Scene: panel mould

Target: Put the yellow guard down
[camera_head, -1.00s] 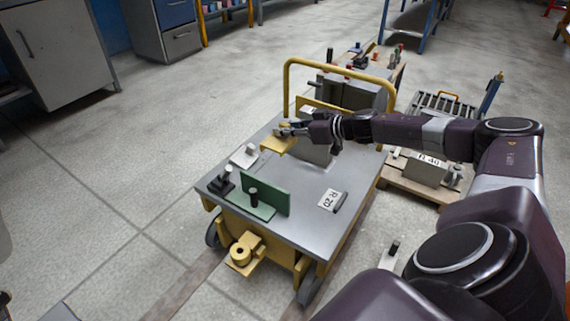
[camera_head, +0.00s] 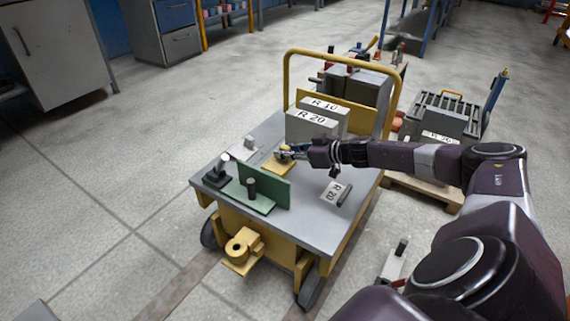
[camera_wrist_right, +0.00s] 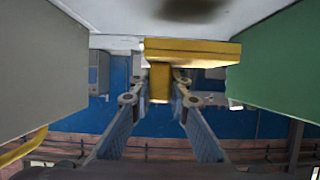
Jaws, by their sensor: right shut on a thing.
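The yellow guard (camera_head: 277,164) is a flat plate with a raised grip part. It is over the grey cart top (camera_head: 308,222), between the green upright plate (camera_head: 268,189) and the grey R 20 block (camera_head: 309,126). My right gripper (camera_head: 287,152) is shut on its raised part. In the right wrist view the guard (camera_wrist_right: 205,50) is between the fingers (camera_wrist_right: 159,92), close to the cart top, with the green plate (camera_wrist_right: 275,65) on the right and a grey block on the left. I cannot tell whether it touches the cart top. My left gripper is not in view.
Small fixtures (camera_head: 219,173) stand at the cart's left edge. A yellow handle rail (camera_head: 287,85) rises at the back. A pallet with a grey mould (camera_head: 440,120) stands to the right.

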